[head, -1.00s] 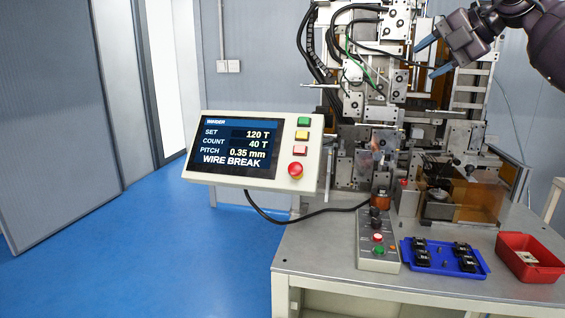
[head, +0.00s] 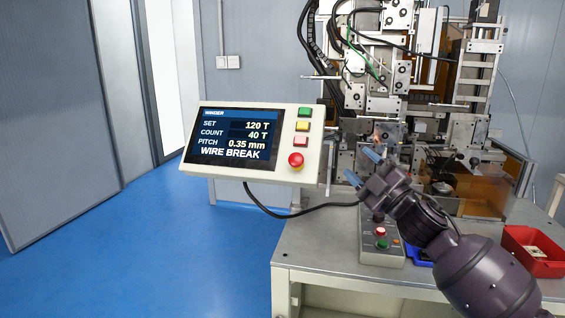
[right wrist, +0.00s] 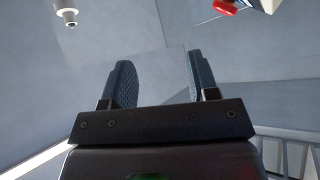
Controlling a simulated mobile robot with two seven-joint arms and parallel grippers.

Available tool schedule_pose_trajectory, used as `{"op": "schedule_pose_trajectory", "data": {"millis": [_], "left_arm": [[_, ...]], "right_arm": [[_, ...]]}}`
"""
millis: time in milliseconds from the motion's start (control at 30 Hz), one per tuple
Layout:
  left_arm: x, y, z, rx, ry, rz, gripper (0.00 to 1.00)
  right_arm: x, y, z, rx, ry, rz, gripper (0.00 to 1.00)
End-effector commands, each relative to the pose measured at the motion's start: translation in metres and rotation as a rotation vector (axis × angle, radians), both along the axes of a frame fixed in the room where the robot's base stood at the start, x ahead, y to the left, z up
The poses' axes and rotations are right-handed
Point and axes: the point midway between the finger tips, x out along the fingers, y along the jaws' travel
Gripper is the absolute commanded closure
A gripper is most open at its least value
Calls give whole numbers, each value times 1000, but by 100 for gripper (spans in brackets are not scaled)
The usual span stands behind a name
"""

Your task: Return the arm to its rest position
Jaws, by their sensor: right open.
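My right arm comes in from the lower right in the head view. Its gripper (head: 362,168) points up and to the left, in front of the winding machine (head: 395,105) and right of the display panel. Its blue fingers are apart with nothing between them. In the right wrist view the two fingers (right wrist: 157,85) also stand apart and empty, with a pale wall behind. The arm covers much of the blue tray and part of the button box. My left gripper is not in view.
The display panel (head: 238,143) reads WIRE BREAK; its red stop button (head: 295,160) is left of my gripper. A button box (head: 378,250), a mostly hidden blue tray (head: 417,257) and a red bin (head: 533,250) sit on the table (head: 320,250). The blue floor at left is clear.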

Motion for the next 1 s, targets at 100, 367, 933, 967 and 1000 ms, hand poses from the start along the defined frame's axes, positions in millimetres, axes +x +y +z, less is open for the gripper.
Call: {"op": "schedule_pose_trajectory", "data": {"millis": [100,367,933,967,1000], "left_arm": [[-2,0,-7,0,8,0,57],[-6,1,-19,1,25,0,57],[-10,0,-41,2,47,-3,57],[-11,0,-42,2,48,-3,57],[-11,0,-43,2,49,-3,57]], "right_arm": [[-13,-11,-65,94,150,-60,46],[-59,-35,-190,273,463,-169,46],[-235,-82,-404,648,971,-401,46],[-246,-85,-414,660,991,-420,46],[-262,-88,-427,674,1021,-447,46]]}}
